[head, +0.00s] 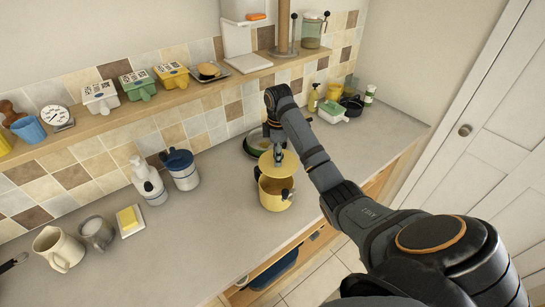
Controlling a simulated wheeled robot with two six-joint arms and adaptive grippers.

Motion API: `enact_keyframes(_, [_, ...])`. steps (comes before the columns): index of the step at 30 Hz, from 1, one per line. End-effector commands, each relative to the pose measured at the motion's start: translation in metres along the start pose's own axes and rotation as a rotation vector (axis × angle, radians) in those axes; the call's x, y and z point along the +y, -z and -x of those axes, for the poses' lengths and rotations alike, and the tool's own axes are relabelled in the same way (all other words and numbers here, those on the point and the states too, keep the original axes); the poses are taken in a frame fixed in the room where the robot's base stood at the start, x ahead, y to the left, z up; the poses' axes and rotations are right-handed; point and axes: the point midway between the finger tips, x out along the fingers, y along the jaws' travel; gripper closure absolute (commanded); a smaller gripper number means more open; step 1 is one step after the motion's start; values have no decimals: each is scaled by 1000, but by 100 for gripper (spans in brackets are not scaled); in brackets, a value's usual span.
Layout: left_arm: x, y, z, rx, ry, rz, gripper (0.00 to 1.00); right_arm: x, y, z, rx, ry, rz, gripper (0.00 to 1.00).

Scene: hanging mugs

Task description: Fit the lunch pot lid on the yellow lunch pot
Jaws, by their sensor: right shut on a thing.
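The yellow lunch pot (275,199) stands upright on the grey counter, near its front edge, with dark clips at its rim. The round yellow lunch pot lid (269,175) is just above the pot and toward its back. My left gripper is out of view.
Behind the pot is a dark green bowl (256,142). A wooden shelf (150,108) runs along the tiled wall. The counter left of the pot is clear.

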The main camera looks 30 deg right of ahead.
Motion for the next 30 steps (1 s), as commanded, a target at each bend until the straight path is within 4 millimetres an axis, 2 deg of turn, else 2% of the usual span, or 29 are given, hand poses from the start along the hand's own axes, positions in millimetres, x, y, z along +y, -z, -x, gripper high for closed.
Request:
enact_keyframes(5, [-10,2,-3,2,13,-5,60,0,1,-10,0,2,1,100])
enact_keyframes(11, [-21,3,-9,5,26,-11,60,-1,1,-33,0,1,1,100])
enact_keyframes(16, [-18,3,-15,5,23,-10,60,-1,1,-53,0,2,1,100])
enact_keyframes(21, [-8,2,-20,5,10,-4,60,0,1,-70,1,1,1,100])
enact_keyframes(30, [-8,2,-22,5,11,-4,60,0,1,-82,1,0,1,100])
